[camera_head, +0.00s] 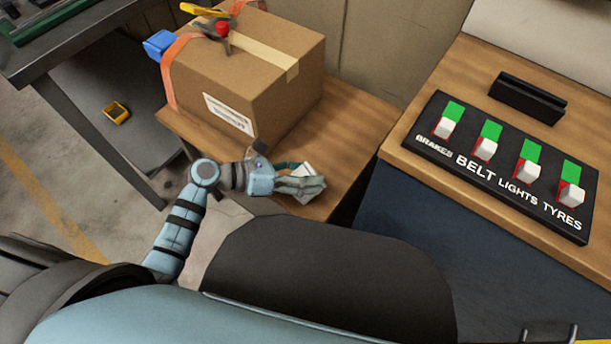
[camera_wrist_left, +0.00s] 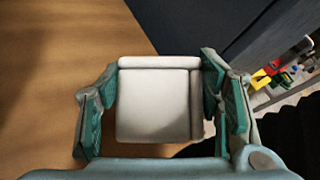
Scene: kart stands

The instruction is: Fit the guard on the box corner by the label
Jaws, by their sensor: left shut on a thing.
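A brown cardboard box (camera_head: 251,70) stands on the wooden table, with a tape strip on top and a white label (camera_head: 228,113) low on its front face. An orange strap (camera_head: 168,75) runs around its left end. My left gripper (camera_head: 307,185) is in front of the box, apart from it, near the table's front edge. It is shut on the white guard (camera_wrist_left: 155,100), which sits between both fingers in the left wrist view. In the head view the guard (camera_head: 306,171) is partly hidden by the fingers. My right gripper is not in view.
A blue piece (camera_head: 159,44) sits at a box corner, and a red and yellow tool lies on top. The wooden table (camera_head: 352,130) is clear right of the box. A switch panel (camera_head: 500,165) and a black holder (camera_head: 528,98) are on the right bench.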

